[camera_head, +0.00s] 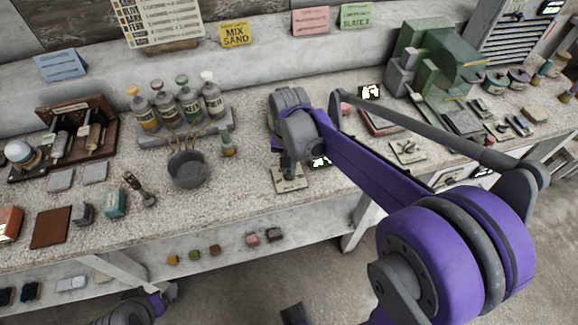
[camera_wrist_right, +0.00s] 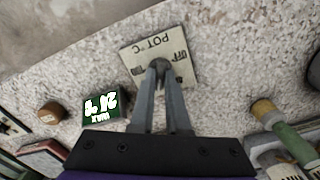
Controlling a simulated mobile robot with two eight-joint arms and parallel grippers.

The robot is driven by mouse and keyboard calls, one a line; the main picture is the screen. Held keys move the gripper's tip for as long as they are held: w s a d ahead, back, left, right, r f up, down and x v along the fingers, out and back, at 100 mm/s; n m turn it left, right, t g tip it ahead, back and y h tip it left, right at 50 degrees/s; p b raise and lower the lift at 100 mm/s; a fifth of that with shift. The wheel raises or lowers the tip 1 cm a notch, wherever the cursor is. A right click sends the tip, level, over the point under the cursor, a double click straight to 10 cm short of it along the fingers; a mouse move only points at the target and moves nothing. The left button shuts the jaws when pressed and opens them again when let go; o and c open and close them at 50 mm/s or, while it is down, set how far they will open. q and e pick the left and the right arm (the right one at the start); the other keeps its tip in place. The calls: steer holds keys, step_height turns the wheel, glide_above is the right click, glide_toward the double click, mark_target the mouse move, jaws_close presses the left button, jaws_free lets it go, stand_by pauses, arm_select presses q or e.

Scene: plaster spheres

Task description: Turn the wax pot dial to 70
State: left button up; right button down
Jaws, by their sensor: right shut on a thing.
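The dial plate is a pale square card marked "POT °C" and "OFF", upside down in the right wrist view (camera_wrist_right: 140,52); it also shows on the bench in the head view (camera_head: 292,186). Its small dark round knob (camera_wrist_right: 159,63) sits between the fingertips of my right gripper (camera_wrist_right: 160,72), which is shut on it. The fingers hide part of the knob, and its pointer cannot be made out. A small green-lit display (camera_wrist_right: 102,105) beside the plate reads "WAX" with a number that looks like 21. My left gripper is not in view.
A dark grey bowl (camera_head: 188,170) with thin tubes from several bottles stands left of the dial. A green-topped vial (camera_head: 227,142) stands between them. A green machine (camera_head: 437,62) is at the back right. Speckled bench top is clear in front of the bowl.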

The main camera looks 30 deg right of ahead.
mark_target(289, 171)
steer(key=shift+m, duration=1)
steer(key=c, duration=0.9)
jaws_free()
step_height(289, 171, up, 11)
steer(key=shift+p, duration=0.4)
steer(key=shift+f, duration=0.1)
